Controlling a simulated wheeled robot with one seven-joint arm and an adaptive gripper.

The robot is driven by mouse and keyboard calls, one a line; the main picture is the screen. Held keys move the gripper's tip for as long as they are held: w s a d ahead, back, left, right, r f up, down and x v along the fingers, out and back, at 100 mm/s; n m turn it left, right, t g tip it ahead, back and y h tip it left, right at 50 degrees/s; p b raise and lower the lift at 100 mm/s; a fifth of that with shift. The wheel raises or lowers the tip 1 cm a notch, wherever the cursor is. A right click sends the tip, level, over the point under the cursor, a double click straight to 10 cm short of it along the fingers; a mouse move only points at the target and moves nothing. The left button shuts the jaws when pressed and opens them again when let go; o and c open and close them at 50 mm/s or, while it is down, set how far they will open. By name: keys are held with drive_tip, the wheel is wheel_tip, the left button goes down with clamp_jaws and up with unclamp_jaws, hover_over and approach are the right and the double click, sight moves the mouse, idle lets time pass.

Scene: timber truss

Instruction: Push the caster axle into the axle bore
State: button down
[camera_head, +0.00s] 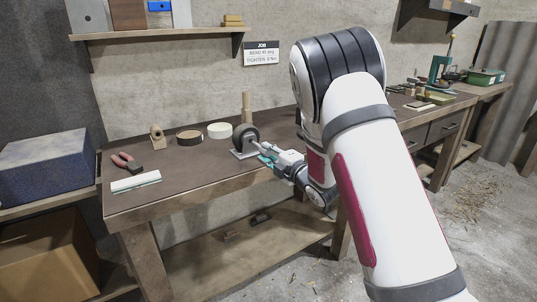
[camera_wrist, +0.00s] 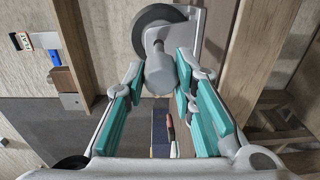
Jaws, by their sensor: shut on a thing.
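The caster stands on the bench, its dark wheel (camera_head: 246,132) held in a grey bracket (camera_head: 241,154). In the wrist view the wheel (camera_wrist: 165,14) and the grey fork (camera_wrist: 190,38) show at the top. The caster axle (camera_wrist: 160,72), a grey rounded pin, lies between the teal finger pads of my gripper (camera_wrist: 160,82) and points at the fork. My gripper also shows in the head view (camera_head: 266,155), just right of the caster, shut on the axle. The axle bore is hidden behind the axle, and I cannot tell how deep the axle sits.
On the bench (camera_head: 180,184) lie pliers (camera_head: 126,162), a white block (camera_head: 136,182), a dark roll (camera_head: 189,137) and a white roll (camera_head: 220,130). A wooden post (camera_head: 247,106) stands behind the caster. A blue box (camera_head: 47,165) is at the left.

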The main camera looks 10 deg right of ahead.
sight(252, 142)
drive_tip(key=shift+b+x, duration=2.15)
drive_tip(key=shift+x, duration=1.7)
drive_tip(key=c, duration=1.2)
unclamp_jaws()
drive_tip(key=shift+s, duration=0.1)
drive_tip(key=shift+c, duration=0.2)
drive_tip(key=v, duration=1.2)
drive_tip(key=shift+r, duration=0.1)
drive_tip(key=shift+d, duration=0.1)
